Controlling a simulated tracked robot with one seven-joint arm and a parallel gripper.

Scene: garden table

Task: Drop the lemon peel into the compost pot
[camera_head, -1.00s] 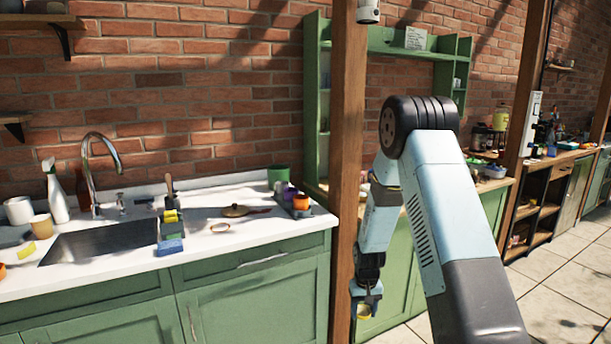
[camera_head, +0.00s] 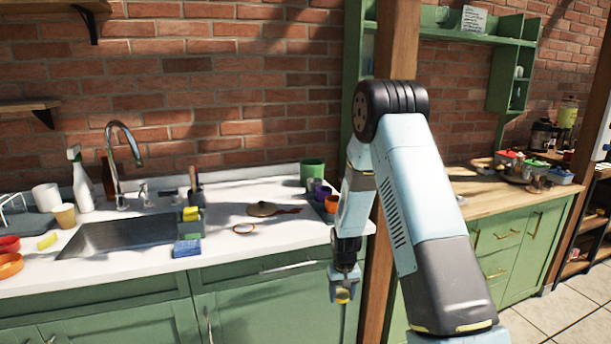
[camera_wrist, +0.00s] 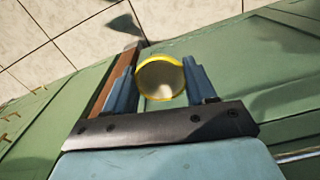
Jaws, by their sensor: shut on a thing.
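The lemon peel (camera_head: 342,295) is a yellow curled ring with a pale inside. It also shows in the wrist view (camera_wrist: 160,61). My gripper (camera_head: 343,289) is shut on it, with one blue finger at each side. The gripper hangs below counter height, in front of the green cabinets near the wooden post. A green pot (camera_head: 313,171), which looks like the compost pot, stands at the back right of the white counter, above and left of my gripper. Its inside is hidden.
The white counter (camera_head: 130,273) holds a sink (camera_head: 130,237), a yellow sponge (camera_head: 191,213), a pot lid (camera_head: 262,209) and small dark and orange cups near its right end. A wooden post (camera_head: 379,290) rises close beside my arm. A wooden worktop (camera_head: 490,203) lies to the right.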

